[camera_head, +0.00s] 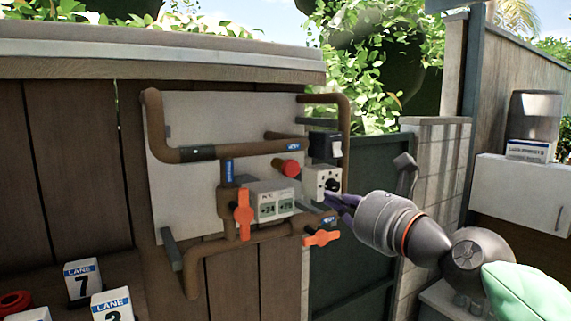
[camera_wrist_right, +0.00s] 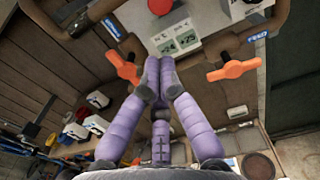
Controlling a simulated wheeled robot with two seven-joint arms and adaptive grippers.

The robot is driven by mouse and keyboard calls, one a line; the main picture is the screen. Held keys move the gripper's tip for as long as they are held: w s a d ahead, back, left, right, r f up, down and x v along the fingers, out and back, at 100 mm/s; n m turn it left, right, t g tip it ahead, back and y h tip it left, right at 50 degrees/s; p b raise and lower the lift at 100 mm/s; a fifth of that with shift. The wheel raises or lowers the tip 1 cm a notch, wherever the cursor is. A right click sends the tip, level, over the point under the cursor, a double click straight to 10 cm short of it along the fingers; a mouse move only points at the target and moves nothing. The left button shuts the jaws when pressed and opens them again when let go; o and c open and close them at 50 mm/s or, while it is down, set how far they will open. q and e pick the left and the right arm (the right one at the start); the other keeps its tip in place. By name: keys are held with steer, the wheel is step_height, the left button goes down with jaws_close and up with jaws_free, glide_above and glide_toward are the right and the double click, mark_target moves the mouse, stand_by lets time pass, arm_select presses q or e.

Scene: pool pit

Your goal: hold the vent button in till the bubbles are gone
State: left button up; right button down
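A red round knob (camera_head: 291,168) sits on the pipework beside a small white box with a dark round part (camera_head: 322,181). I cannot tell from the frames which of these is the vent button. No bubbles can be made out. My right gripper (camera_head: 335,198) reaches in from the right, its purple fingers in front of the white box's lower right; contact cannot be told. In the right wrist view the gripper's fingertips (camera_wrist_right: 160,64) are together, with nothing seen between them. The red knob also shows there at the top edge (camera_wrist_right: 160,6). My left gripper is not in view.
A panel with two green readouts (camera_head: 274,206) stands between orange valve handles, one upright (camera_head: 243,214) and one level (camera_head: 321,238). Brown pipes (camera_head: 155,125) frame a pale backboard (camera_head: 195,115). Lane 7's block (camera_head: 82,280) is lower left. A white cabinet (camera_head: 520,192) hangs at right.

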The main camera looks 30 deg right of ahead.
steer(key=shift+s+d+r+m, duration=0.25)
steer(key=shift+s+r+m, duration=0.05)
steer(key=shift+s+r, duration=0.35)
steer(key=shift+w, duration=0.15)
glide_toward(290, 171)
steer(key=w, duration=0.7)
steer(key=shift+a+r, duration=0.1)
steer(key=shift+a, duration=0.3)
steer(key=shift+w, duration=0.1)
